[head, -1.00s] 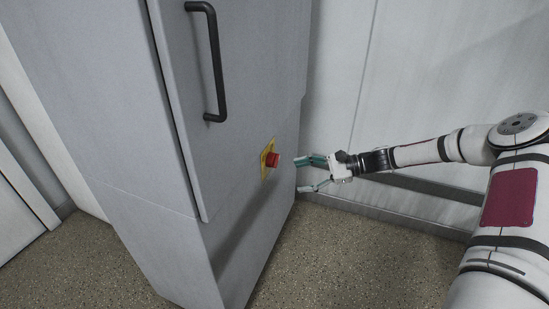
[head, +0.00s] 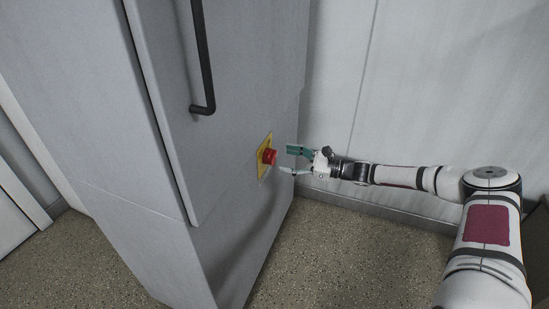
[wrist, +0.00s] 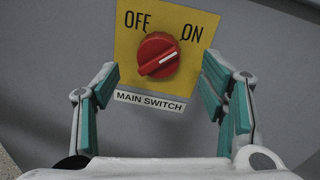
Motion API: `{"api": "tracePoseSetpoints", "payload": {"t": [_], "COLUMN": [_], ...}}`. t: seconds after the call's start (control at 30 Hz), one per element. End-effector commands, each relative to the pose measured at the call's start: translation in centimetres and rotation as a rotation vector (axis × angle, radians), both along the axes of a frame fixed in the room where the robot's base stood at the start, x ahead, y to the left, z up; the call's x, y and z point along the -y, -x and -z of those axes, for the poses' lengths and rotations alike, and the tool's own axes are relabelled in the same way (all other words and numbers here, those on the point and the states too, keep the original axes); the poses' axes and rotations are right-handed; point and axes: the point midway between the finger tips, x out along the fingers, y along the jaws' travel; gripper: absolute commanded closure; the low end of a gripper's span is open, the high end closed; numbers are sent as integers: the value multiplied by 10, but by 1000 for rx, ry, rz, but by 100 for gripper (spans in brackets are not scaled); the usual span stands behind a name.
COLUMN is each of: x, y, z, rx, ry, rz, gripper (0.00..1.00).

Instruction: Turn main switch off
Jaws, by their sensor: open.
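The main switch is a red rotary knob (head: 269,157) on a yellow plate (head: 264,143) on the grey cabinet's side. In the wrist view the knob (wrist: 158,55) sits between the words OFF and ON, above a MAIN SWITCH label (wrist: 150,101). The white mark on the knob points up and right, toward ON. My gripper (head: 288,160) is open just right of the knob, facing it. In the wrist view its teal-padded fingers (wrist: 160,90) stand to either side of and below the knob, with nothing between them; I see no contact.
The tall grey cabinet (head: 110,110) has a black vertical handle (head: 204,60) above and left of the switch. A pale wall (head: 430,90) stands behind my arm. The speckled floor (head: 340,260) is clear in front.

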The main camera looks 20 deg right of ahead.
Motion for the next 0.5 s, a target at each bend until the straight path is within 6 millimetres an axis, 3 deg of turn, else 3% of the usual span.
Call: {"api": "tracePoseSetpoints", "payload": {"t": [0.2,0.5], "x": [-31,-45], "y": [-19,-28], "z": [1,0], "rx": [1,0], "ry": [0,0], "rz": [-1,0], "gripper": [35,35]}}
